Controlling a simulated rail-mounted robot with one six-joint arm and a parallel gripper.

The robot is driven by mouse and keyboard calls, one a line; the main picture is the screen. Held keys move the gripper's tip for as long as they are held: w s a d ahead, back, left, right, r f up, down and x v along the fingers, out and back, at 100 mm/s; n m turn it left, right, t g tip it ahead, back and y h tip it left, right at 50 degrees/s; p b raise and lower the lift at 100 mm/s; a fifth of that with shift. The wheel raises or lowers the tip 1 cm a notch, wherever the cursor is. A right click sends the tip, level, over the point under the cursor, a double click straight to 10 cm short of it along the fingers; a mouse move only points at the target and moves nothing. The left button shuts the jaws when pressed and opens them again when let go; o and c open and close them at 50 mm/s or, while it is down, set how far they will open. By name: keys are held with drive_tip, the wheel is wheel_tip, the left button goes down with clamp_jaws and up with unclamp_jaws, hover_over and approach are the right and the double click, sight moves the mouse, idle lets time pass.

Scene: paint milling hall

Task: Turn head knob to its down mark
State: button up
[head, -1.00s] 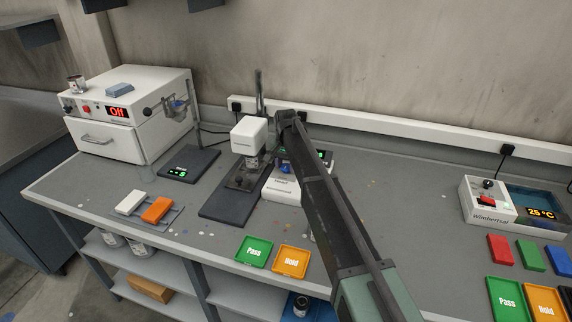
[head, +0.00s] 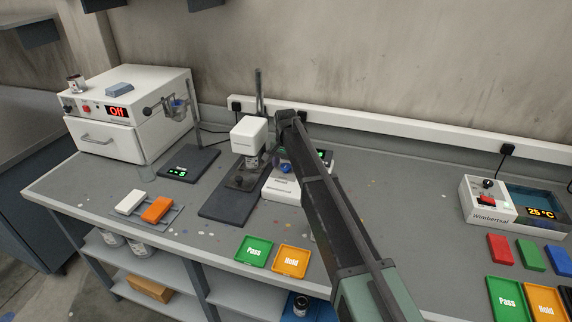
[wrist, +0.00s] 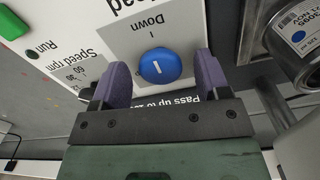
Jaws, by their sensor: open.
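My gripper (wrist: 161,60) is open, one purple finger on each side of the knob, with visible gaps. In the head view the knob (head: 285,168) shows small on the white control box (head: 281,191), and my arm hides part of the box.
In the wrist view a metal tin (wrist: 298,45) stands close at right, and a green button (wrist: 11,22) is at left. The mill's white head (head: 249,134) is left of my arm. Green (head: 253,252) and orange (head: 291,261) trays lie in front.

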sight(286, 166)
drive_tip(key=shift+r, duration=0.1)
wheel_tip(286, 166, up, 11)
drive_tip(key=p, duration=1.1)
drive_tip(key=shift+f, duration=0.2)
drive_tip(key=s+d+n, duration=0.1)
drive_tip(key=s+d, duration=0.7)
drive_tip(key=s, duration=0.4)
drive_tip(key=s+d+f+n+b, duration=0.1)
drive_tip(key=s+d, duration=0.7)
drive_tip(key=s, duration=0.5)
drive_tip(key=s+d+n+b, duration=0.1)
drive_tip(key=s+d+n, duration=0.1)
drive_tip(key=s+d, duration=0.6)
drive_tip(key=s, duration=0.4)
drive_tip(key=shift+s+f, duration=0.35)
drive_tip(key=shift+s, duration=0.05)
